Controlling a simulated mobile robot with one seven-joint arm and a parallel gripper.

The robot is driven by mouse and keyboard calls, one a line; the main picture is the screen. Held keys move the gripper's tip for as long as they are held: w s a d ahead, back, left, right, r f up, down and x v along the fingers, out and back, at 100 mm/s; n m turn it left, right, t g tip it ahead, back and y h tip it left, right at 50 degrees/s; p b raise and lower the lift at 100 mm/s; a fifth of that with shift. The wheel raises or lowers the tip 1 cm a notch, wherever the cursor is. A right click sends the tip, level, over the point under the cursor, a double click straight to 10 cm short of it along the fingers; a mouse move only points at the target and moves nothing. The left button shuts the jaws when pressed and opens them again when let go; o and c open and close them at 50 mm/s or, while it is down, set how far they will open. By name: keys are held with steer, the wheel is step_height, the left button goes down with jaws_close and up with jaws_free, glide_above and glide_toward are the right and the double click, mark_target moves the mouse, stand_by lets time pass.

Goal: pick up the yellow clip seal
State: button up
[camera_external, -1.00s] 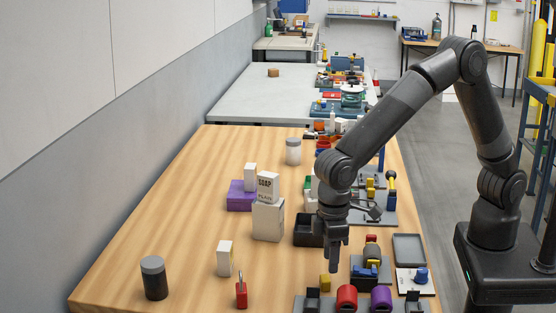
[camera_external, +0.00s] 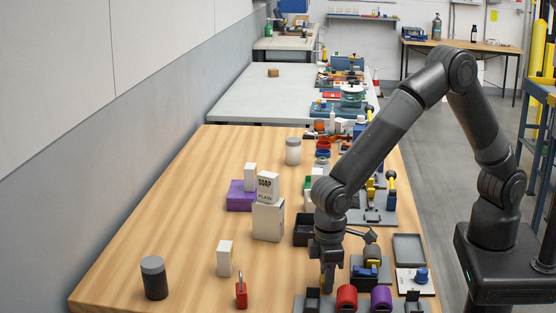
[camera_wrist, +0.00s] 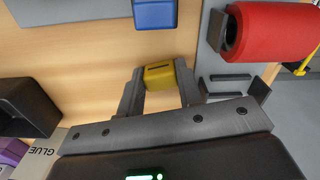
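The yellow clip seal (camera_wrist: 160,77) is a small yellow block with a dark slot on top, resting on the wooden table. In the wrist view it sits between the two fingertips of my gripper (camera_wrist: 159,80), one finger on each side. The fingers are apart and very close to its sides; I cannot tell whether they touch it. In the external view my gripper (camera_external: 326,283) points straight down at the table's near right part, and it mostly hides the clip seal.
A red cylinder (camera_external: 347,298) in a grey holder and a purple one (camera_external: 381,298) stand just right. A black bin (camera_external: 304,230) is behind. A blue piece (camera_wrist: 154,13) lies near the seal in the wrist view.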

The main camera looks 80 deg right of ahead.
steer(key=c, duration=0.4)
steer(key=shift+o, duration=0.2)
steer(key=shift+r, duration=0.1)
